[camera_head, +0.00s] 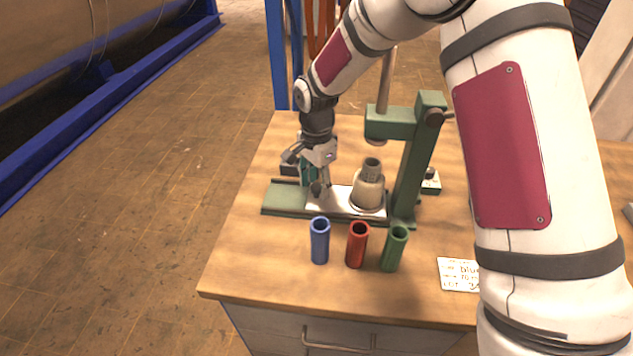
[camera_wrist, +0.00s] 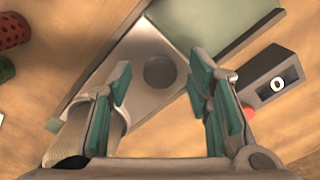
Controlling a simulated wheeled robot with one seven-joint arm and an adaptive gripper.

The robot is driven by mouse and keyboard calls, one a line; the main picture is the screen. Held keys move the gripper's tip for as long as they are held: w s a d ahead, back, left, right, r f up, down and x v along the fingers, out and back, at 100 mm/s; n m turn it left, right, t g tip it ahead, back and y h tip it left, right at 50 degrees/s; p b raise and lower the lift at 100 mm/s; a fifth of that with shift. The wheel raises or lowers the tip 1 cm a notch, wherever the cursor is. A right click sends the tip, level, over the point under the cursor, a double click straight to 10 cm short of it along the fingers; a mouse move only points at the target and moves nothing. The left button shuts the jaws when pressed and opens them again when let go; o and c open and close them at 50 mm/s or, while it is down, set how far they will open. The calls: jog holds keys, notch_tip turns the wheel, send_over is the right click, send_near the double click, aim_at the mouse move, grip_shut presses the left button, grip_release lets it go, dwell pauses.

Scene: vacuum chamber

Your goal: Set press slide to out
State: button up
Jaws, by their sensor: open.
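The green press (camera_head: 408,160) stands on the wooden bench. Its slide, a shiny metal plate (camera_head: 338,202), lies along the green base (camera_head: 283,197); bare base shows to the plate's left. A metal cylinder (camera_head: 367,193) stands upright on the plate's right part, below the press head. In the wrist view the plate (camera_wrist: 128,62) has a round recess, and the cylinder (camera_wrist: 68,140) is partly hidden by the left finger. My gripper (camera_head: 318,180) is open over the plate's left part, pointing down; its fingers (camera_wrist: 165,112) are apart with nothing between them. Contact with the plate cannot be told.
Blue (camera_head: 320,241), red (camera_head: 357,245) and green (camera_head: 394,249) tubes stand in front of the press. A written card (camera_head: 458,274) lies to their right. A dark box marked "0" (camera_wrist: 270,85) is beside the base. The bench is clear at its front left.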

grip_shut()
jog(key=a+b, duration=0.1)
jog(key=a, duration=0.2)
jog(key=w+a+b, duration=0.1)
jog(key=a, duration=0.2)
jog(key=w+a+b, duration=0.1)
jog(key=a, duration=0.2)
jog(key=shift+w+a+b, duration=0.1)
jog(key=shift+a+b, duration=0.2)
jog(key=shift+b, duration=0.05)
jog(key=shift+w+a+r, duration=0.1)
jog(key=shift+a, duration=0.8)
grip_release()
